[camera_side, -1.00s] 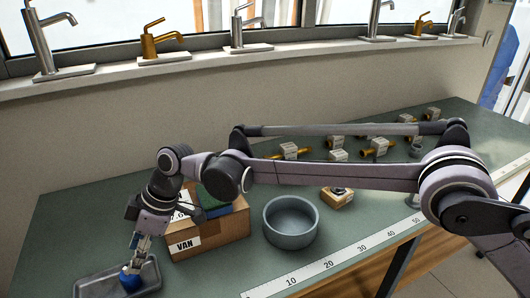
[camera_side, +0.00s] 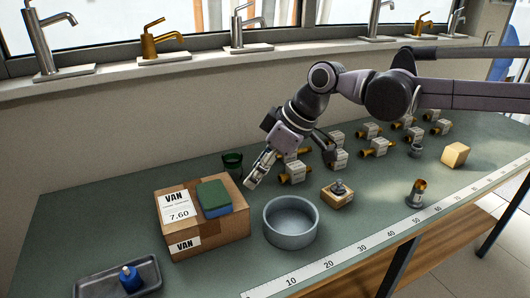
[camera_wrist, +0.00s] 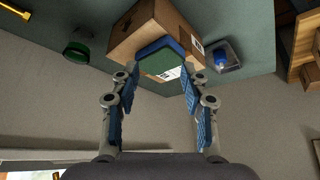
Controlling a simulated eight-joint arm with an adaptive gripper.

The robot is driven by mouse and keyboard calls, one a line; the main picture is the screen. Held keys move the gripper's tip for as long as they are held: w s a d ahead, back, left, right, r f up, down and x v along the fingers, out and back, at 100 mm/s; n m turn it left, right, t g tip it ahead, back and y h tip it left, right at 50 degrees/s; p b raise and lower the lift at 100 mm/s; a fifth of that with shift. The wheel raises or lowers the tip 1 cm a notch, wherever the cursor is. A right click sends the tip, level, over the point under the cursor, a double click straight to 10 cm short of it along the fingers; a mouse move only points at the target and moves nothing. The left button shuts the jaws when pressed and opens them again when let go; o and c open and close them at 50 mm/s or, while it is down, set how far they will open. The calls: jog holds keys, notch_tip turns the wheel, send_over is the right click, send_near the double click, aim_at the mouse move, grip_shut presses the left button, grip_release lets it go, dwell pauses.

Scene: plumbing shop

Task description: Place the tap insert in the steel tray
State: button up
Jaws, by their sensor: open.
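The dark steel tray (camera_side: 95,291) lies at the front left of the bench. The tap insert, a small blue piece with a narrow top (camera_side: 130,279), stands inside it, towards the tray's right half. In the wrist view the tray (camera_wrist: 236,66) and the blue insert (camera_wrist: 221,57) show beyond the box. My gripper (camera_side: 256,178) is in the air above the bench, right of the box and behind the bowl, far from the tray. It is open and empty; in the wrist view its two fingers (camera_wrist: 158,88) stand apart.
A cardboard box (camera_side: 205,231) with a green-blue sponge (camera_side: 214,197) stands between tray and bowl. A grey bowl (camera_side: 290,243), dark green cup (camera_side: 232,163), wooden block (camera_side: 337,196), brass-topped cylinder (camera_side: 417,193) and yellow block (camera_side: 455,155) stand around. Several brass valves fill the back.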

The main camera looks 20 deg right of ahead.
jog(key=s+d+f+m+t+h, duration=0.1)
jog(key=s+d+f+m, duration=0.1)
jog(key=s+d, duration=0.4)
jog(key=s+d+f+m+t+h, duration=0.1)
jog(key=s+d+f+m+h, duration=0.1)
jog(key=s+d, duration=0.4)
jog(key=s+d+f+m+t+h, duration=0.1)
jog(key=s+d+f+m, duration=0.2)
jog(key=d, duration=1.1)
jog(key=s+m, duration=0.2)
jog(key=s, duration=0.1)
jog(key=shift+d+f+m, duration=0.3)
jog(key=shift+d+m, duration=0.05)
jog(key=shift+m, duration=0.05)
jog(key=shift+s, duration=0.1)
